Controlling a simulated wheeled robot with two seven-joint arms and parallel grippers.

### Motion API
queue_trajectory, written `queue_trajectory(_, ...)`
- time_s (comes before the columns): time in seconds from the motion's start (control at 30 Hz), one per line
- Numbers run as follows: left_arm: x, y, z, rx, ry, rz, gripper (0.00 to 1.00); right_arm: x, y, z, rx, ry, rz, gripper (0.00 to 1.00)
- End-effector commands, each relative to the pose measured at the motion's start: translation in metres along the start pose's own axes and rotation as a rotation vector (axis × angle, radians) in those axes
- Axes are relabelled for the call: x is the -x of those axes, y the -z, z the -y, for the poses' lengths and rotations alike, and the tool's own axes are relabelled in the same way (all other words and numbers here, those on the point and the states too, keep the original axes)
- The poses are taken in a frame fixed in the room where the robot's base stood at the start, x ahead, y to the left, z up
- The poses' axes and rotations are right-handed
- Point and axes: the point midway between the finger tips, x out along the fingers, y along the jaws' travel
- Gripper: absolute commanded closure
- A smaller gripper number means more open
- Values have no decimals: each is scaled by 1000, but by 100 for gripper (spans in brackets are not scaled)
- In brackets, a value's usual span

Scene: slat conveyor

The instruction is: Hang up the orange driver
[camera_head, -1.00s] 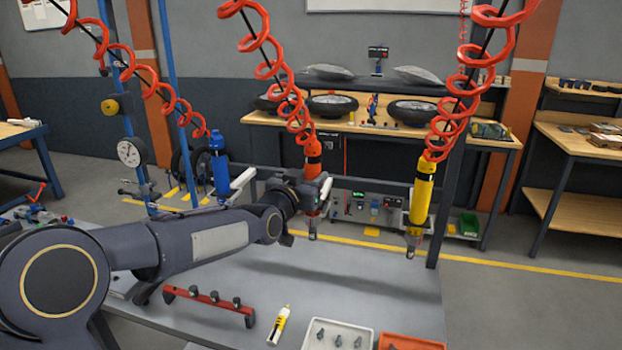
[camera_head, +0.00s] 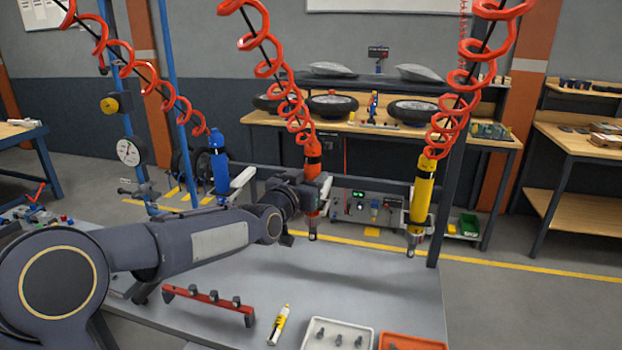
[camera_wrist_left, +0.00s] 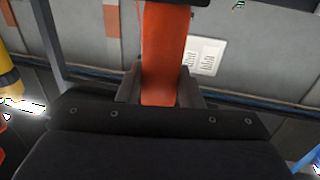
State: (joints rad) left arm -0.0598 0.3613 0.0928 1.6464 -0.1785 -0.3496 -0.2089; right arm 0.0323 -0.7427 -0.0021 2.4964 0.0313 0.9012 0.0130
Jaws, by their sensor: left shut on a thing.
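The orange driver (camera_head: 312,165) hangs upright below a red coiled hose (camera_head: 290,105), near the middle of the head view. My left gripper (camera_head: 312,192) is shut on its body, and its fingers are partly hidden behind the wrist. In the left wrist view the orange driver (camera_wrist_left: 165,55) stands between the two dark fingers. A holder on the rail behind the driver is mostly hidden, so I cannot tell whether the driver sits in it. My right gripper is not in view.
A blue driver (camera_head: 219,170) hangs at the left and a yellow driver (camera_head: 422,195) at the right, each by a white holder. On the grey table (camera_head: 350,285) are a red rack (camera_head: 205,302), a yellow-white tube (camera_head: 279,324), a white tray (camera_head: 318,345) and an orange tray (camera_head: 390,345).

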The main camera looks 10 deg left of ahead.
Motion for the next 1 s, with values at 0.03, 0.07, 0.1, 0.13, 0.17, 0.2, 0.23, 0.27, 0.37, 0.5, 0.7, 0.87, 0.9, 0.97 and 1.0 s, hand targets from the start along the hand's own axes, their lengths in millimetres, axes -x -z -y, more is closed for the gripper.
queue_trajectory(0.03,0,2,0,0,0,-6,100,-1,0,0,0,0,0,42)
queue_trajectory(0.07,0,2,0,0,0,-6,100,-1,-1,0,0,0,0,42)
queue_trajectory(0.1,0,1,0,0,0,-6,100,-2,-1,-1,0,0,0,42)
queue_trajectory(0.13,0,1,0,0,0,-6,100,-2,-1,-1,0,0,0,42)
queue_trajectory(0.17,0,1,0,0,0,-6,100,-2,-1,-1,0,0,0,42)
queue_trajectory(0.2,0,1,0,0,0,-6,66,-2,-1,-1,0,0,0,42)
queue_trajectory(0.23,0,1,0,0,0,-6,62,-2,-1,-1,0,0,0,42)
queue_trajectory(0.27,0,1,0,0,0,-6,58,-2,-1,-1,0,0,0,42)
queue_trajectory(0.37,0,1,0,0,0,-4,45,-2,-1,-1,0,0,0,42)
queue_trajectory(0.5,0,0,0,0,0,-2,42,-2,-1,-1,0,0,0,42)
queue_trajectory(0.7,3,-4,0,0,0,3,42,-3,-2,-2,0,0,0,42)
queue_trajectory(0.87,24,-4,1,-1,1,-1,42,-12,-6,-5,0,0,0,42)
queue_trajectory(0.9,31,-5,0,-1,1,-1,42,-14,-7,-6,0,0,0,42)
queue_trajectory(0.97,42,-4,1,-2,1,-2,42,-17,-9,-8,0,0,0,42)
queue_trajectory(1.0,49,-4,1,-2,1,-2,42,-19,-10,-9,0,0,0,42)
